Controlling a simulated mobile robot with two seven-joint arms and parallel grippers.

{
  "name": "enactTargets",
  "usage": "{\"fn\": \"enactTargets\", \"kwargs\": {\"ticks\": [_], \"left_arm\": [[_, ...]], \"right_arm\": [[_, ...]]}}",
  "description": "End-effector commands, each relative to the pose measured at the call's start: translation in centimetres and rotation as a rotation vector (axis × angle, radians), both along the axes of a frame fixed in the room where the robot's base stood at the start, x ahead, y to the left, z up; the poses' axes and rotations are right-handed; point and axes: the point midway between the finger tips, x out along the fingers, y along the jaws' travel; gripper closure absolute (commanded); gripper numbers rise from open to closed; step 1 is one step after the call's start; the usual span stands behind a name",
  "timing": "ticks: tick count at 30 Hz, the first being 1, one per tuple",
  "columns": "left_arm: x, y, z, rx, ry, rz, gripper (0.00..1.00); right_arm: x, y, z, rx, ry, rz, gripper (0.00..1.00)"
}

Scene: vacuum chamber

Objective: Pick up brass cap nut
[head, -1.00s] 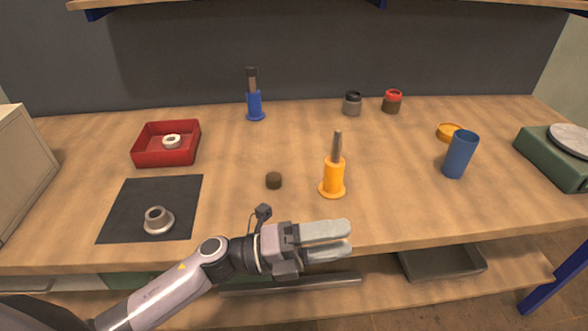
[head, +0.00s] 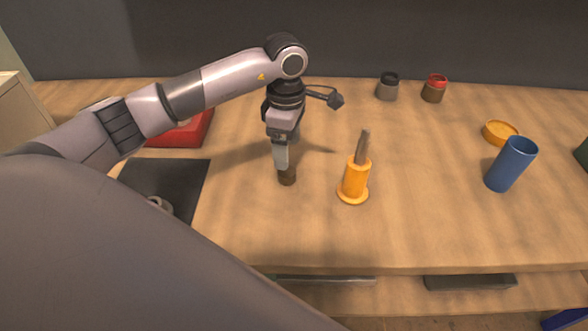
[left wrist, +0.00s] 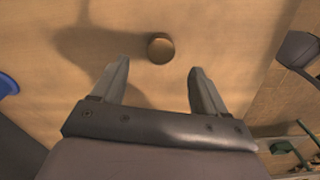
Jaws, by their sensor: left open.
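The brass cap nut (head: 287,177) is a small, dark brownish round piece on the wooden bench, left of the orange holder. It also shows in the left wrist view (left wrist: 160,48), just beyond and between the fingertips, apart from both. My left gripper (head: 281,163) points down close over the nut and hides part of it in the head view. In the left wrist view its two fingers (left wrist: 160,66) are spread and nothing is between them. My right gripper is in neither view.
The orange holder (head: 354,184) with an upright rod stands close on the right. A blue cup (head: 511,164), an orange dish (head: 499,132) and two small jars are farther right. A red tray (head: 190,133) and dark mat (head: 196,180) lie left, partly hidden by my arm.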

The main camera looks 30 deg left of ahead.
Motion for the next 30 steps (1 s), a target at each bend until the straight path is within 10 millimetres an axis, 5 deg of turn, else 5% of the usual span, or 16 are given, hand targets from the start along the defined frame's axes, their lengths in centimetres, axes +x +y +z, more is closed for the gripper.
{"fn": "enactTargets", "kwargs": {"ticks": [12, 22, 27, 30], "left_arm": [[-0.1, -0.1, -5.6, -0.006, 0.005, 0.000, 0.26], [0.0, -0.1, -6.5, -0.006, 0.000, -0.001, 0.26], [0.0, -0.1, -6.5, -0.006, 0.000, -0.001, 0.78], [0.0, -0.1, -6.4, -0.006, 0.000, -0.001, 0.86]], "right_arm": [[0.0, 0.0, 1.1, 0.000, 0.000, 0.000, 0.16], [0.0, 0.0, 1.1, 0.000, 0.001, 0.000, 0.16], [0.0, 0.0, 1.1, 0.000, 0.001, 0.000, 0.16], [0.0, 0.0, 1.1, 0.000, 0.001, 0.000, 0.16]]}}
